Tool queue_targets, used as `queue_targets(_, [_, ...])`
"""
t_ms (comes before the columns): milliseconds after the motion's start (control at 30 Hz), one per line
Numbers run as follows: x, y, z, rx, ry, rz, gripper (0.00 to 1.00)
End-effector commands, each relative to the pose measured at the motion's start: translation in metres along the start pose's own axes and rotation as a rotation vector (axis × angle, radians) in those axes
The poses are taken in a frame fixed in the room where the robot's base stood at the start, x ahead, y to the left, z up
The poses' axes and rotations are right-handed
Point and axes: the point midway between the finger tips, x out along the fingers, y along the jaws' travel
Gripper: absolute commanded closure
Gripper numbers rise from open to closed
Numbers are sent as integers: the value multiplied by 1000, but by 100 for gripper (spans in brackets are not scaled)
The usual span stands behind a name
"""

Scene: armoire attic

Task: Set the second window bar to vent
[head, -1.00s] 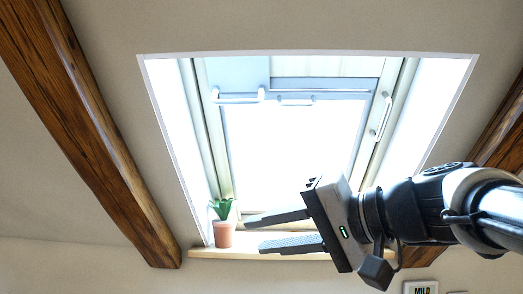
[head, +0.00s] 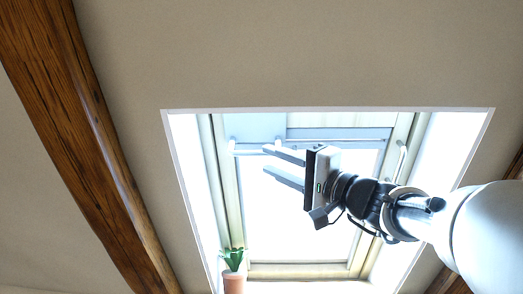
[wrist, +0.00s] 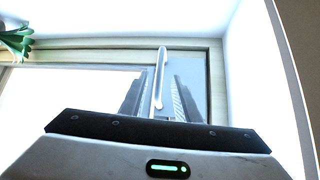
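The skylight window (head: 300,200) is in the sloped ceiling in the head view. A pale bar (head: 245,152) lies across the upper left of its sash, and my gripper partly covers its right end. Another bar (head: 401,160) is on the right side of the frame. A smaller fitting at the top middle is mostly hidden behind my gripper. My gripper (head: 266,159) is open, with its fingers pointing left toward the upper left bar. In the wrist view a bar (wrist: 161,70) shows between the two open fingers; contact cannot be told.
A potted plant (head: 233,270) stands at the lower left of the window; its leaves show in the wrist view (wrist: 15,42). A wooden beam (head: 75,130) runs along the ceiling at left. White reveal walls (head: 455,150) surround the window.

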Motion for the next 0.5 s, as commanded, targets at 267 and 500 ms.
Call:
queue_targets(267, [54,-2,-1,2,-1,0,71])
queue_targets(500, [72,0,0,1,-1,0,71])
